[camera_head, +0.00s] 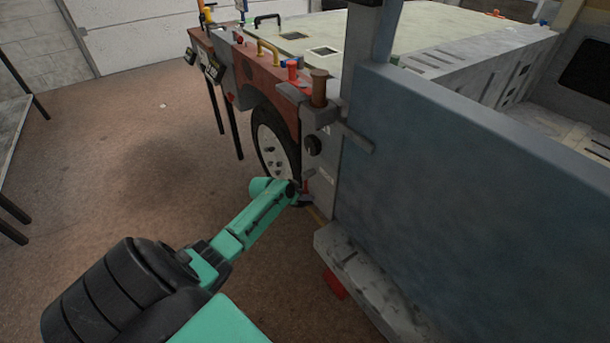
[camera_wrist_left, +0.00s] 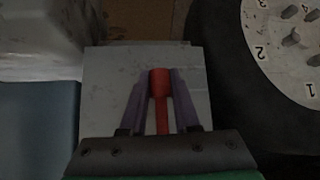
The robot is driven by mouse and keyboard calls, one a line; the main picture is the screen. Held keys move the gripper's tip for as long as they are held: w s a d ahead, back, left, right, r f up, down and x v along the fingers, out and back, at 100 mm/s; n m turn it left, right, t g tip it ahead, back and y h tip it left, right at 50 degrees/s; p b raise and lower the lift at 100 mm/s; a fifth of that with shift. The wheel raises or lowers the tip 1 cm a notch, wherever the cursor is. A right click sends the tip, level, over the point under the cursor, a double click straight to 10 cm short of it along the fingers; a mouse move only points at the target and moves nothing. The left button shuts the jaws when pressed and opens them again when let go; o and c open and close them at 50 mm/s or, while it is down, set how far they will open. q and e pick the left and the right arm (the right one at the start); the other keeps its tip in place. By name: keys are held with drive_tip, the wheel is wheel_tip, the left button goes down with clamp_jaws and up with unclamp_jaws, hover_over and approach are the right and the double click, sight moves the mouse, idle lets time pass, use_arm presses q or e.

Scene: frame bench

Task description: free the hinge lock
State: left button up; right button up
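My left gripper (camera_head: 299,190) reaches in from the lower left to the corner of the vehicle, low beside the wheel and the grey hinge-side plate (camera_head: 322,190). In the left wrist view its two purple-grey fingers (camera_wrist_left: 160,92) stand on either side of a red handle (camera_wrist_left: 160,83) with a thinner red stem. The fingers appear to touch the handle on both sides, in front of a pale grey plate (camera_wrist_left: 105,95). The handle may be the hinge lock; I cannot tell for sure. In the head view the gripper mostly hides it. My right gripper is not in view.
The wheel (camera_head: 275,140) is close beside the gripper. A large blue-grey panel (camera_head: 450,170) stands to the right, above a pale ledge (camera_head: 365,280). The brown floor (camera_head: 150,160) at left is mostly clear.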

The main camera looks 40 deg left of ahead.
use_arm(q)
drive_tip(key=o, duration=0.4)
drive_tip(key=shift+d, duration=0.1)
drive_tip(key=shift+s+r, duration=0.2)
drive_tip(key=shift+r, duration=0.1)
drive_tip(key=p+v, duration=0.4)
drive_tip(key=v, duration=0.9)
drive_tip(key=shift+s+r, duration=0.25)
drive_tip(key=shift+r, duration=0.05)
